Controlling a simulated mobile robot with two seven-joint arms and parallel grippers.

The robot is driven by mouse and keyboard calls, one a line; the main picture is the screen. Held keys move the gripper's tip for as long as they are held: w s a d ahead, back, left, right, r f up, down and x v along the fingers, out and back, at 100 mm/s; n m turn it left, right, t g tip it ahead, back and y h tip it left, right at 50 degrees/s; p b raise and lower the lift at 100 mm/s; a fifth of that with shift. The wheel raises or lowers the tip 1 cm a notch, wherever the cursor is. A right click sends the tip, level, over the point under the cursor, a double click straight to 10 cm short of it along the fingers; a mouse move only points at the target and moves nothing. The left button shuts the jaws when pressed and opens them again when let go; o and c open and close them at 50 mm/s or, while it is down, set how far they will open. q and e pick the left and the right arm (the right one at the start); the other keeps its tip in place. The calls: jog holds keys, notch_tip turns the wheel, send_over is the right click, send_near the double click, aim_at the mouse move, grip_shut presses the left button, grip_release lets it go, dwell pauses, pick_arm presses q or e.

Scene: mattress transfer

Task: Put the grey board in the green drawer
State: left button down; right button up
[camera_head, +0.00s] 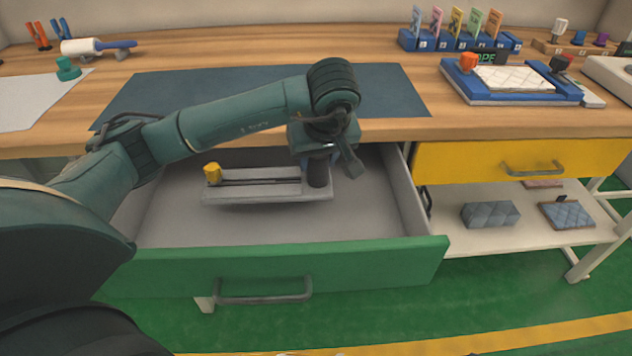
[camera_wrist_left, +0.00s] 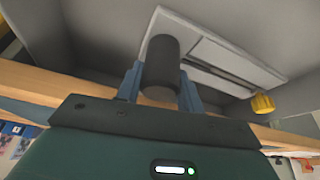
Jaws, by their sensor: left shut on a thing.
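The green drawer (camera_head: 330,262) is pulled open below the bench, with a grey interior. The grey board (camera_head: 255,195) is inside the drawer opening, lying roughly level. It has a dark slot, a yellow knob (camera_head: 212,173) at its left end and a dark cylindrical post (camera_head: 318,173) at its right end. My left gripper (camera_head: 322,158) is above the right end, shut on the dark post. The left wrist view shows both fingers (camera_wrist_left: 160,85) on either side of the post, with the board (camera_wrist_left: 225,55) beyond it. I cannot tell whether the board touches the drawer floor. My right gripper is not seen.
A wooden bench top with a dark mat (camera_head: 400,92) lies behind the drawer. A closed yellow drawer (camera_head: 470,160) is beside the green one, above a shelf holding a grey block (camera_head: 490,214).

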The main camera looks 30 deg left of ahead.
aim_at(318, 181)
pick_arm(q)
notch_tip(318, 181, down, 2)
jog(key=shift+f, duration=0.15)
notch_tip(318, 181, down, 3)
jog(key=shift+f+b, duration=0.1)
jog(key=shift+b, duration=0.2)
jog(key=shift+f, duration=0.15)
jog(key=c, duration=0.9)
grip_release()
